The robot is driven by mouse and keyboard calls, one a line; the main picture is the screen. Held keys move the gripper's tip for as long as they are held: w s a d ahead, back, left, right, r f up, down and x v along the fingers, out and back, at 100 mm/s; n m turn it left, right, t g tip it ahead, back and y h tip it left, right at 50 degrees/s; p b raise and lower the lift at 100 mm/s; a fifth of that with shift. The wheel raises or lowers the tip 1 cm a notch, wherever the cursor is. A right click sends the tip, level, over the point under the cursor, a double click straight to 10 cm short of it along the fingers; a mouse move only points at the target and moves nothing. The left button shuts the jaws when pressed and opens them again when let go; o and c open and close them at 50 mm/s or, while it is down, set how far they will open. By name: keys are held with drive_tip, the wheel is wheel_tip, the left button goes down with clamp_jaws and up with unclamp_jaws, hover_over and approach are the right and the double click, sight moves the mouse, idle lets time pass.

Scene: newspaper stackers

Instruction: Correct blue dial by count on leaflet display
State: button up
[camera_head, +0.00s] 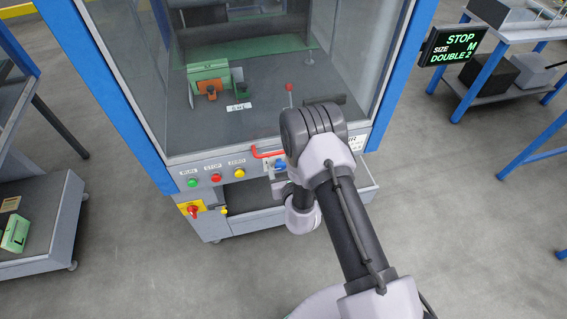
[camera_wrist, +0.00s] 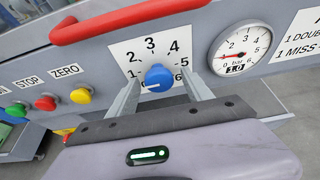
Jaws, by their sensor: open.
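The blue dial (camera_wrist: 157,78) sits on a white plate on the machine's front panel, inside an arc of numbers running from 1 to 6. Its white mark is on the lower left of the knob; I cannot tell exactly which number it points to. My gripper (camera_wrist: 160,87) is open, with one finger on each side of the dial; contact is not clear. In the head view the dial area is mostly hidden by my arm.
A red handle (camera_wrist: 125,20) runs just above the dial plate. A pressure gauge (camera_wrist: 240,48) and a partly cut-off printed label (camera_wrist: 302,40) are to the right. Green, red (camera_wrist: 46,103) and yellow (camera_wrist: 80,96) buttons are to the left.

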drive_tip(key=shift+s, duration=0.15)
drive_tip(key=shift+c, duration=1.3)
clamp_jaws()
drive_tip(key=m+y, duration=0.2)
drive_tip(key=m, duration=0.1)
drive_tip(key=shift+d+y, duration=0.15)
drive_tip(key=shift+y, duration=0.15)
drive_tip(key=shift+m+y+b, duration=0.55)
drive_tip(key=shift+m+y, duration=0.25)
drive_tip(key=shift+m, duration=0.7)
